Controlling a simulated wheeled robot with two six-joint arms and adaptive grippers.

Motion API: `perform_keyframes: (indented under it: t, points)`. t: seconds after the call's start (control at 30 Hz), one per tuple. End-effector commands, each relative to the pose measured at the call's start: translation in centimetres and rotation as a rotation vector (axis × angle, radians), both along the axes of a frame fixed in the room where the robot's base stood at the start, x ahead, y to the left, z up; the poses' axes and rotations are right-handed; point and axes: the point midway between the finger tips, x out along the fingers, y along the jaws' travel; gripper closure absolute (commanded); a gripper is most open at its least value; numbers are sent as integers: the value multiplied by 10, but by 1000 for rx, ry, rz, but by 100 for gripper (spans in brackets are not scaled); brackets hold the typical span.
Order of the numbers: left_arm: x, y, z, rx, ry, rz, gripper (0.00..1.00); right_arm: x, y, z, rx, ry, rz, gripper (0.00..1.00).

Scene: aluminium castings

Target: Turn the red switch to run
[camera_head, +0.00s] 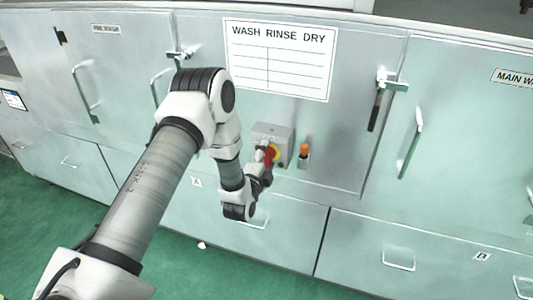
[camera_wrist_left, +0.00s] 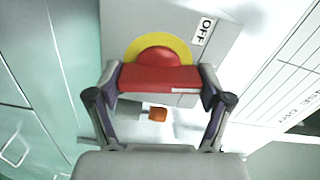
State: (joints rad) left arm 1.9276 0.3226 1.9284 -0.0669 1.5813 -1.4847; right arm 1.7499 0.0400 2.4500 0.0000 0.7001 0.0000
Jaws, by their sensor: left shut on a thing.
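The red switch (camera_wrist_left: 160,78) has a red handle on a yellow round plate and sits on a grey box (camera_head: 272,132) on the machine front. My left gripper (camera_wrist_left: 160,80) is shut on the red handle, one finger at each end of it. An "OFF" label (camera_wrist_left: 203,31) shows beside the yellow plate; no "run" label can be read. In the head view the red and yellow switch (camera_head: 272,153) is partly hidden by my left gripper (camera_head: 267,160). My right gripper is not in view.
An orange-topped part (camera_head: 304,150) sits just right of the switch box; orange also shows in the wrist view (camera_wrist_left: 158,114). A "WASH RINSE DRY" sign (camera_head: 280,60) is above. Door handles (camera_head: 411,143) stick out from the cabinet front. Green floor (camera_head: 190,262) lies below.

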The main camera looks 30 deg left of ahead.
Motion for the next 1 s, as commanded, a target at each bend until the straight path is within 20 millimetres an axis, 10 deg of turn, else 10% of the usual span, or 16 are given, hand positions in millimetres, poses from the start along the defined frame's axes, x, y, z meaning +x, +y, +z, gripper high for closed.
perform_keyframes:
  t: [0.9, 0.93, 1.0]
  points:
    - [1, -1, 0, 209, 49, -2, 56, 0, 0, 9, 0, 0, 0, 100]
    - [1, -1, 0, 209, 49, -2, 18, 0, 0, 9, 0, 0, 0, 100]
    - [0, -1, -1, 209, 49, -2, 0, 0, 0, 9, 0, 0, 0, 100]
